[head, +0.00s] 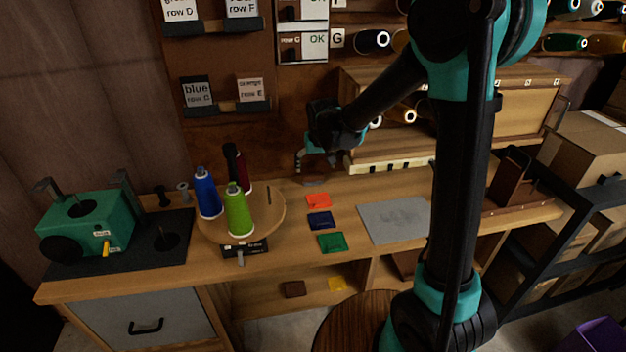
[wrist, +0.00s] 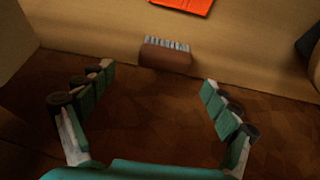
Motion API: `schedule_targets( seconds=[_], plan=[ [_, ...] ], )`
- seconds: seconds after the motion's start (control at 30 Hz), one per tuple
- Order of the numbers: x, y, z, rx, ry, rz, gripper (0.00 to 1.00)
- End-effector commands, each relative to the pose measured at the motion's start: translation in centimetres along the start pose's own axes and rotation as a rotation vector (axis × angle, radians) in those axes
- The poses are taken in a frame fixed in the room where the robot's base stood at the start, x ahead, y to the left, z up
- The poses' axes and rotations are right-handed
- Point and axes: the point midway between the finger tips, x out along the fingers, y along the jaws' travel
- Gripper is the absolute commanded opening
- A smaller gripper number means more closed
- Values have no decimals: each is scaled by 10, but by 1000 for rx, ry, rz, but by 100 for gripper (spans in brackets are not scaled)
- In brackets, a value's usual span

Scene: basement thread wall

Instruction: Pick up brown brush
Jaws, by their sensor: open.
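The brown brush (wrist: 165,56) shows in the wrist view as a small brown block with a row of pale grey bristles along its top edge. It lies on the light wood surface near the edge beside the dark brown panel. In the head view only a small greyish bit, seemingly the brush (head: 314,183), shows at the back of the bench behind the orange square. My gripper (head: 315,158) hangs above the back of the bench, near the wall. In the wrist view my gripper (wrist: 158,78) is open and empty, with the brush ahead, between the lines of its fingers and apart from them.
An orange square (head: 318,201) lies just in front of the brush. Blue and green squares and a grey mat (head: 394,220) lie nearby. Thread cones stand on a round wooden board (head: 270,215) to the left. A wooden rack (head: 380,160) stands close to the right of my gripper.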

Motion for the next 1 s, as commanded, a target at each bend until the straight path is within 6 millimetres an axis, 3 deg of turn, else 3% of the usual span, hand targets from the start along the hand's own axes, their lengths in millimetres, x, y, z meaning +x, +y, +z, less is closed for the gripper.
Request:
schedule_targets(
  seconds=[0.27, 0.6, 0.93, 1.0],
  plan=[
    [16, -2, 0, 0, 0, 0, 89],
    [55, -6, -1, 0, 0, 0, 89],
    [60, -6, -1, 0, 0, 0, 89],
    [59, -6, -1, 0, 0, 0, 80]
  ],
)
